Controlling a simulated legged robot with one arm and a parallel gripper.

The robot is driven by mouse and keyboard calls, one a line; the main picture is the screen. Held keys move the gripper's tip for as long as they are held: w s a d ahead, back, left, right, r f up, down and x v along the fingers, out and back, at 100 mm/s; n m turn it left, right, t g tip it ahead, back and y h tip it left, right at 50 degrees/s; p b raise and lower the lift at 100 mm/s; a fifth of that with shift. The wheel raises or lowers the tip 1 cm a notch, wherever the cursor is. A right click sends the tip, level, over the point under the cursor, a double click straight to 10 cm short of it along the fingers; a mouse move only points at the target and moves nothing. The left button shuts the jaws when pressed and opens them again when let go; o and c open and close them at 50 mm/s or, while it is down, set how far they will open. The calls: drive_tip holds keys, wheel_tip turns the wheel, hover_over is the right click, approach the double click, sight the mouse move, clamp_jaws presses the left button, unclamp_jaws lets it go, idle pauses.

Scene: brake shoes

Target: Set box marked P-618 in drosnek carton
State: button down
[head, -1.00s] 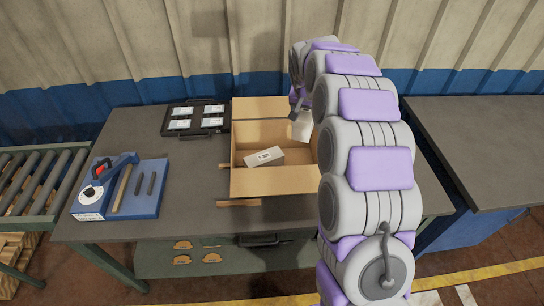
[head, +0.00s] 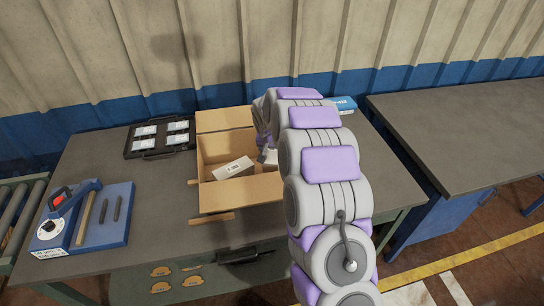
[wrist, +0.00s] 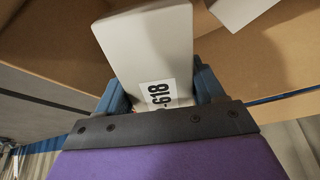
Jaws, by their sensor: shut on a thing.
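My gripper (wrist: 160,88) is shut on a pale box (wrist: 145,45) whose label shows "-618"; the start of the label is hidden. In the head view a small part of this held box (head: 270,156) shows beside my arm, at the right side of the open cardboard carton (head: 241,193). My arm hides the carton's right end, so I cannot tell how deep the held box is. Carton cardboard (wrist: 265,75) fills much of the wrist view. No name is readable on the carton.
Another pale box (head: 233,168) lies tilted inside the carton, towards the left. A black tray with pale packs (head: 160,137) is behind left, a blue fixture (head: 110,220) at left. A blue box (head: 345,104) stands behind my arm. The right-hand table (head: 455,125) is bare.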

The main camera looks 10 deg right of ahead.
wheel_tip(320, 180, down, 4)
drive_tip(key=shift+d+r+b, duration=0.1)
drive_tip(key=shift+b, duration=0.25)
drive_tip(key=shift+r, duration=0.1)
drive_tip(key=shift+c, duration=2.3)
unclamp_jaws()
drive_tip(key=shift+o, duration=0.3)
drive_tip(key=shift+d, duration=0.3)
drive_tip(key=shift+r, duration=0.1)
